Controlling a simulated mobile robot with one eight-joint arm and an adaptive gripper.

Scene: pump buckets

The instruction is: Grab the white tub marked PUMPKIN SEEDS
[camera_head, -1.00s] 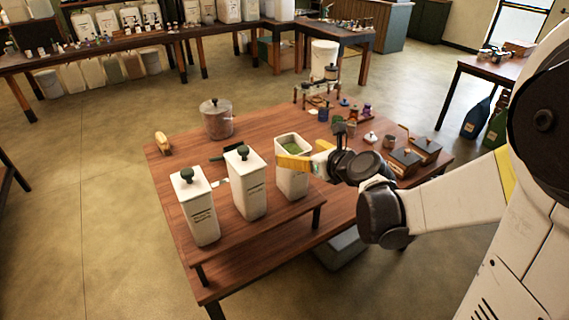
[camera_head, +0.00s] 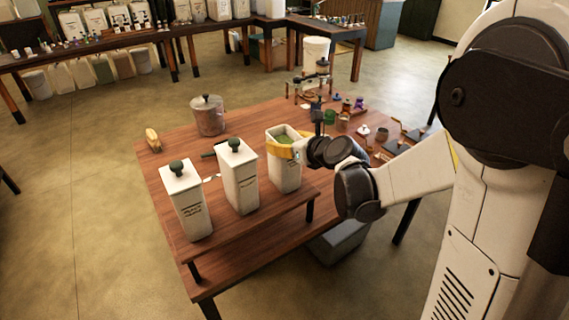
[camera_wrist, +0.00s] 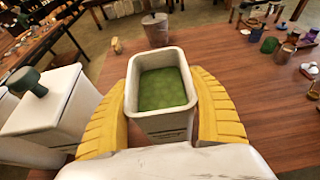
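A white open tub (camera_head: 286,175) with green contents stands at the right end of the raised shelf, upright. In the wrist view, the tub (camera_wrist: 161,85) sits between the two yellow fingers of my gripper (camera_wrist: 162,105), one along each side below the rim. I cannot tell whether the fingers press on it. In the head view, my gripper (camera_head: 284,150) reaches it from the right. The labels are too small to read.
The wooden table (camera_head: 165,170) holds a metal pot (camera_head: 208,117) behind the tubs and a yellow object (camera_head: 152,139) at the left. Several small jars and boxes crowd the right side. A grey bin (camera_head: 338,243) stands under the table. Floor at left is free.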

